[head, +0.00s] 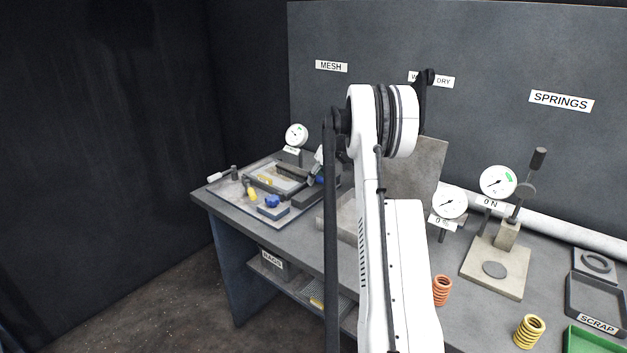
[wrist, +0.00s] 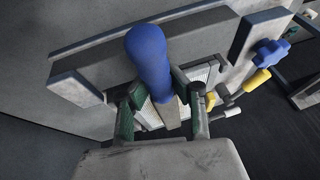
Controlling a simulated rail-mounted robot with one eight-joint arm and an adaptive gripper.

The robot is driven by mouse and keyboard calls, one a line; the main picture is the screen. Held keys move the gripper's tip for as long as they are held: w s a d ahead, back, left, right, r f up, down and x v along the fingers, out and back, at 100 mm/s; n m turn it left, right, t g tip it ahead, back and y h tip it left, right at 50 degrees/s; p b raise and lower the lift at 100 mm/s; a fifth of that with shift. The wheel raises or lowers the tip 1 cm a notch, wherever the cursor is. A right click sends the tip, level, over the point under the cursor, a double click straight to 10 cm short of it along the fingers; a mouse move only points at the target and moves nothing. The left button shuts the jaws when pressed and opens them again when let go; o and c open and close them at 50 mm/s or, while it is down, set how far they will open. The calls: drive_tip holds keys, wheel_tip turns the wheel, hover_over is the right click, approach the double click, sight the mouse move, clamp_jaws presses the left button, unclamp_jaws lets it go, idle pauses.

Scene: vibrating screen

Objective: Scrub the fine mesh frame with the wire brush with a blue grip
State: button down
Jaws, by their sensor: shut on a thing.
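The wire brush has a blue grip (wrist: 150,55), and my gripper (wrist: 160,88) is shut on it in the wrist view. The grip points away from my palm and hides much of what lies behind it. A pale mesh (wrist: 206,73) with grey frame bars shows behind the fingers. I cannot tell whether the bristles touch it. In the head view the framed panel (head: 283,172) lies at the left end of the bench, and a bit of the blue grip (head: 320,180) shows beside it. My arm partly hides the gripper there.
A blue knob (head: 272,201) on a dark block and a yellow handle (head: 252,193) are near the bench's front left edge. A dial gauge (head: 296,135) stands behind. Further right are a press (head: 496,262), springs (head: 529,331) and a scrap tray (head: 596,318).

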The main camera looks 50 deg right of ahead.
sight(294, 168)
drive_tip(key=shift+w+a, duration=0.15)
drive_tip(key=shift+w, duration=1.6)
drive_tip(key=shift+w+a, duration=0.15)
drive_tip(key=shift+w, duration=1.6)
drive_tip(key=shift+w+a, duration=0.15)
drive_tip(key=shift+w, duration=1.6)
drive_tip(key=shift+r+p, duration=1.1)
drive_tip(key=shift+r, duration=1.45)
